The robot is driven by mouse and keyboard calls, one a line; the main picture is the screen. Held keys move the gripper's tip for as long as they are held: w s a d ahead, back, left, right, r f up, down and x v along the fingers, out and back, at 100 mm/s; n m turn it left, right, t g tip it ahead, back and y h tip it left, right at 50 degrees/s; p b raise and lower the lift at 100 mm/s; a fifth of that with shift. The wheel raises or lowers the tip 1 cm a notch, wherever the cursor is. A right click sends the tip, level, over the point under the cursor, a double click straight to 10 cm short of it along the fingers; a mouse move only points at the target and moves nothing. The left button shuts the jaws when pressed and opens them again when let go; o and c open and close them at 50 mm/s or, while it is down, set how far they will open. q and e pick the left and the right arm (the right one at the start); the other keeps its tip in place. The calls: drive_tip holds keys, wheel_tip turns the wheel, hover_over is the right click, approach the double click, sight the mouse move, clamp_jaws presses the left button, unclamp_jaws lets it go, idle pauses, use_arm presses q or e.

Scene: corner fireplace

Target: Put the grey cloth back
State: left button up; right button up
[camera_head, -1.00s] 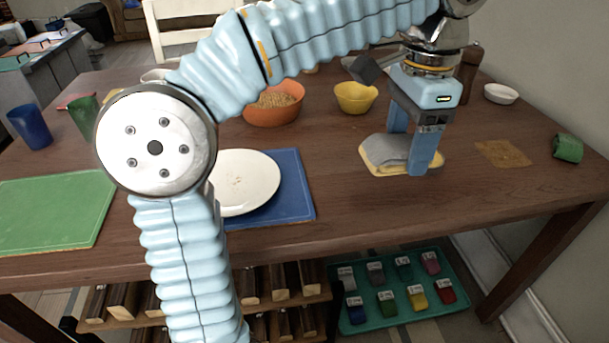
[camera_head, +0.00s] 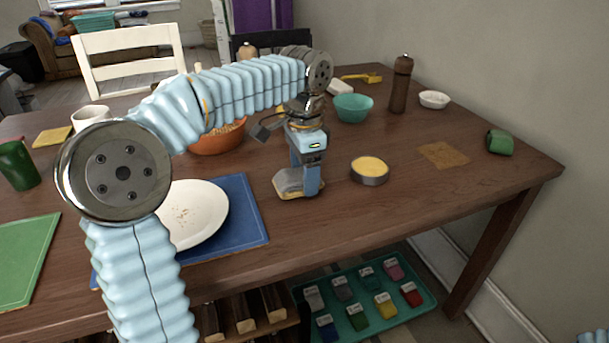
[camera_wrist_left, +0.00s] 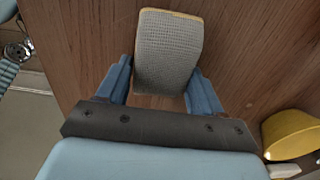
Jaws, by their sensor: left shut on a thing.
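The grey cloth (camera_head: 289,182) is a small folded piece with a woven face and a yellowish edge. My left gripper (camera_head: 305,188) points down over the wooden table and is shut on it. In the left wrist view the cloth (camera_wrist_left: 168,52) sits between the two blue fingers. In the head view a finger hides part of it, and I cannot tell whether it touches the table. My right gripper is not in view.
A round tin with yellow contents (camera_head: 370,167) stands just right of my left gripper. A white plate (camera_head: 195,213) on a blue mat (camera_head: 247,212) lies to its left. A brown square (camera_head: 443,155) lies farther right. Below the table, a teal tray (camera_head: 432,300) holds several coloured labelled pieces.

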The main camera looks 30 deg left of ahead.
use_arm(q)
drive_tip(key=shift+f, duration=0.25)
drive_tip(key=shift+f, duration=0.2)
drive_tip(key=o, duration=0.9)
drive_tip(key=shift+o, duration=0.2)
drive_tip(key=shift+r, duration=0.1)
wheel_tip(320, 180, up, 12)
drive_tip(key=p, duration=0.2)
drive_tip(key=shift+r, duration=0.15)
